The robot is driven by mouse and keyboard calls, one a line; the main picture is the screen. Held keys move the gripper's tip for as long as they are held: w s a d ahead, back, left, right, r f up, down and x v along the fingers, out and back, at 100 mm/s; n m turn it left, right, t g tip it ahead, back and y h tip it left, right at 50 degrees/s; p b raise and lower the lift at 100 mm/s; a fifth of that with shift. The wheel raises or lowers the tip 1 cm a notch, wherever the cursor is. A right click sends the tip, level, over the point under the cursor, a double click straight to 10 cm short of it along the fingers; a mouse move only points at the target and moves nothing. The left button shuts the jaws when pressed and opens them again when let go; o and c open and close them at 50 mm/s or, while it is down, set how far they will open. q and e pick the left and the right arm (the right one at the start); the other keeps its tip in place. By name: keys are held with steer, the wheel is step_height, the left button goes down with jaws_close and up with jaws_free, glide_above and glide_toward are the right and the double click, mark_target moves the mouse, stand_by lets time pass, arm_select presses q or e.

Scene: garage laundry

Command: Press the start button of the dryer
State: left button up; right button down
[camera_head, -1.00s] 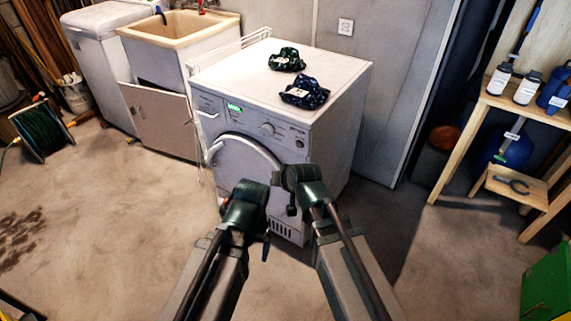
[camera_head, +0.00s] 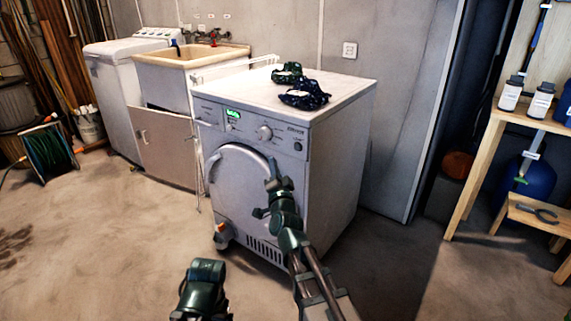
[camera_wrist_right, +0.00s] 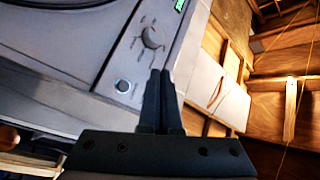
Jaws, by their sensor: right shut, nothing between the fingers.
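The white dryer (camera_head: 335,160) stands upright in the middle of the head view, its round door shut. Its control panel has a lit green display (camera_head: 232,114), a knob (camera_head: 265,132) and a small round button (camera_head: 298,146) at the right end. The wrist view also shows the knob (camera_wrist_right: 153,38) and the button (camera_wrist_right: 123,86). My right gripper (camera_head: 271,165) is shut and empty, in front of the dryer, below the panel in the head view. In the wrist view its fingertips (camera_wrist_right: 160,72) appear beside the button, apparently apart from it. My left arm shows low in front; its fingers are hidden.
Two dark patterned cloth items (camera_head: 303,95) lie on the dryer top. A sink cabinet (camera_head: 165,145) and a white washer (camera_head: 108,90) stand to the left. A wooden shelf (camera_head: 485,150) stands at right. The floor in front is clear.

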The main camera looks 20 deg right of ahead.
mark_target(297, 147)
steer(key=shift+s+d+f+m+h, duration=0.1)
steer(key=shift+d+m+h, duration=0.2)
steer(key=shift+m+h, duration=0.1)
steer(key=shift+w+d, duration=0.9)
steer(key=shift+d, duration=0.25)
steer(key=shift+w+d, duration=0.95)
steer(key=shift+d, duration=0.15)
steer(key=shift+w+d, duration=0.9)
steer(key=shift+d, duration=0.25)
steer(key=shift+w+d, duration=0.1)
steer(key=shift+d, duration=0.05)
steer(key=shift+w+d, duration=0.15)
steer(key=shift+d, duration=0.05)
steer(key=shift+w+d, duration=0.25)
steer(key=shift+d, duration=0.05)
stand_by(0.6)
steer(key=shift+s+a, duration=0.55)
steer(key=shift+a, duration=0.1)
